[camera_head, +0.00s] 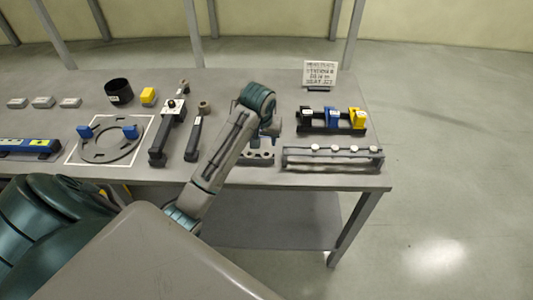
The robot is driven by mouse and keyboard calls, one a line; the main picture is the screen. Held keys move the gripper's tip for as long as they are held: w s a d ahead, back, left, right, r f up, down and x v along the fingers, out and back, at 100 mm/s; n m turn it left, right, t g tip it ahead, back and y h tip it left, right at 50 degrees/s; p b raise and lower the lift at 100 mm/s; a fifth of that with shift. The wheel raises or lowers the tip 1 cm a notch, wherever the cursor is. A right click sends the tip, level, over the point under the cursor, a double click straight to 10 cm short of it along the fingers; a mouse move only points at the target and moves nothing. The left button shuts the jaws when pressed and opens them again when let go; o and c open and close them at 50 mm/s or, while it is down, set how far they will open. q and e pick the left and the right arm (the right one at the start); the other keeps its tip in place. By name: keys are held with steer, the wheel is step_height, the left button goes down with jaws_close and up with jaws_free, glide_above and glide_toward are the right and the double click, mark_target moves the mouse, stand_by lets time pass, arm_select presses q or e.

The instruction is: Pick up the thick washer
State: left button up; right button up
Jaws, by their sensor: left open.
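No part is clearly recognisable as the thick washer at this size. A grey block with holes (262,158) lies on the table just below my left gripper, partly hidden by my arm. A small brownish ring-like cylinder (204,106) stands on the table left of my arm. My left gripper (268,134) is open and points down close to the holed block; its fingertips are small and partly hidden. My right gripper is not in view.
The grey table (240,178) also holds a rack with several white-topped pegs (334,158), a black holder with blue and yellow parts (331,119), a sign (320,74), a flat ring plate (108,145), long dark tools (168,132) and a black cup (118,91).

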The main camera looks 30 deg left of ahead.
mark_target(266, 157)
arm_select(q)
steer(key=x, duration=0.3)
steer(key=shift+p, duration=0.3)
steer(key=shift+f+p, duration=0.15)
steer(key=shift+p, duration=0.15)
steer(key=p+x, duration=0.2)
steer(key=x, duration=0.1)
steer(key=shift+d+f, duration=0.2)
steer(key=shift+f, duration=0.05)
steer(key=shift+w+a+f, duration=0.1)
steer(key=shift+w+f, duration=0.1)
steer(key=shift+f, duration=0.5)
steer(key=c, duration=0.8)
